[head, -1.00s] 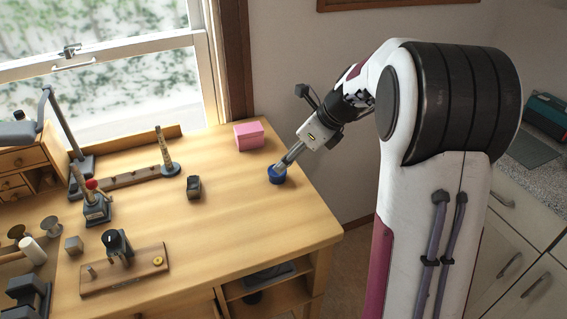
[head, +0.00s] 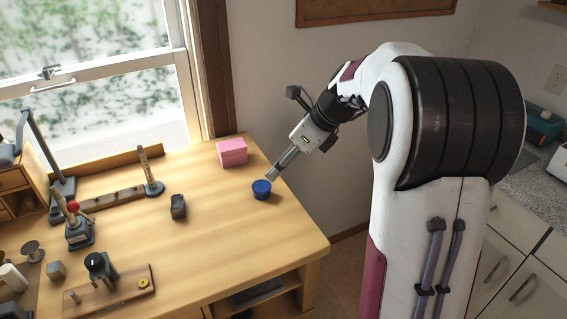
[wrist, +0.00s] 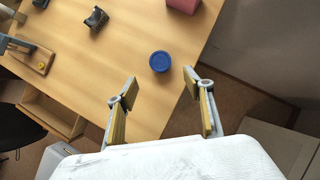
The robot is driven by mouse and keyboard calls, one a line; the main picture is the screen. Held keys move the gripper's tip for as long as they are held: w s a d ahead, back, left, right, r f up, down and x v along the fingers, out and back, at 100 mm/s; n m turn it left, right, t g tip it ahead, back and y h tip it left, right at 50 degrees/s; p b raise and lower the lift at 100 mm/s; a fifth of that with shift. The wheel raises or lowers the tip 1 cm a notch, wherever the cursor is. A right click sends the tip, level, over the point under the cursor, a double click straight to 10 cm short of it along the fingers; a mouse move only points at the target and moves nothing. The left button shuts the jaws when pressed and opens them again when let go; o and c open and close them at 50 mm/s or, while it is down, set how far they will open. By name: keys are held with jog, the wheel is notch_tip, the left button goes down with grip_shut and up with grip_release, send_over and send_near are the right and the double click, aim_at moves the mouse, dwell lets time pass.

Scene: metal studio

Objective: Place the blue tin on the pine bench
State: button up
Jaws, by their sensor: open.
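The blue tin (head: 261,189) stands upright on the pine bench (head: 215,225), near its right edge. It also shows in the wrist view (wrist: 160,62), with its round lid facing up, beyond my fingertips. My gripper (head: 273,174) is open and empty, just above and to the right of the tin, apart from it. In the wrist view my gripper (wrist: 160,80) has its two fingers spread wide with nothing between them.
A pink box (head: 232,152) sits behind the tin. A small dark object (head: 178,206) stands to its left. A wooden board with fittings (head: 112,292) and a red-topped tool (head: 77,225) are farther left. The bench in front of the tin is clear.

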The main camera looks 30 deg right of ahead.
jog(key=s+a+r+n+g+h, duration=0.1)
jog(key=s+a+r+n, duration=0.1)
jog(key=s+a+n, duration=0.4)
jog(key=s+a+r+n+h, duration=0.1)
jog(key=s+a+r+n, duration=0.25)
jog(key=s+n, duration=0.35)
jog(key=s+a+f+n+t+h, duration=0.1)
jog(key=s+a+f+n, duration=0.2)
jog(key=s+n, duration=1.2)
jog(key=shift+s+a+n+h, duration=0.15)
jog(key=shift+s+n+h, duration=0.25)
jog(key=shift+s, duration=0.75)
